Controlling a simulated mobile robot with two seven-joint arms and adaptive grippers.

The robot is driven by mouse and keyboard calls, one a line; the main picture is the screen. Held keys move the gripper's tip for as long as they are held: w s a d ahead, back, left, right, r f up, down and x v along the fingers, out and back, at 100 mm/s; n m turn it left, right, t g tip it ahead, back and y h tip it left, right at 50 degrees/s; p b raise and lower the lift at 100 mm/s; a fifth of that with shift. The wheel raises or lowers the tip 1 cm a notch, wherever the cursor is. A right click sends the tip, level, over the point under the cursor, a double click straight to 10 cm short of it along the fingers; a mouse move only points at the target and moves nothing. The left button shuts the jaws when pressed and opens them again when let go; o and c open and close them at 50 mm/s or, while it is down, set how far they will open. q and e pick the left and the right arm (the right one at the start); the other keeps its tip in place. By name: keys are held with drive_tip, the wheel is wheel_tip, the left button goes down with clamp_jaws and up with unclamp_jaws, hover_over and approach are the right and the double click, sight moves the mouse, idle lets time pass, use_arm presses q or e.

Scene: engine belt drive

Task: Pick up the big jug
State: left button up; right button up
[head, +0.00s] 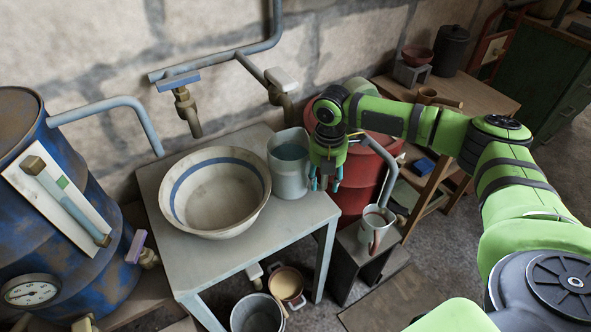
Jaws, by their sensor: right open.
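The big jug (288,178) stands upright on the right part of the grey table (292,229), beside the wash bowl. It is pale grey, with a bluish interior visible through its open top. My right gripper (325,184) points down just to the right of the jug, with its teal fingertips apart and nothing between them. It partly covers the jug's right side, so I cannot see the handle or tell whether a finger touches the jug. My left gripper does not show.
A large white bowl with a blue band (215,192) fills the table's middle. A smaller jug (377,228) stands on a low stand to the right. A red barrel (362,180) is behind my gripper. Taps (186,108) and pipes are above the table; a blue barrel (75,210) is at left.

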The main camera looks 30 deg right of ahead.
clamp_jaws()
drive_tip(key=shift+w+r, duration=0.15)
drive_tip(key=shift+r, duration=0.1)
drive_tip(key=shift+r, duration=1.65)
drive_tip(key=s+d+b, duration=0.1)
drive_tip(key=s, duration=1.6)
drive_tip(key=shift+s+d, duration=0.2)
drive_tip(key=shift+s, duration=0.2)
drive_tip(key=c, duration=0.8)
unclamp_jaws()
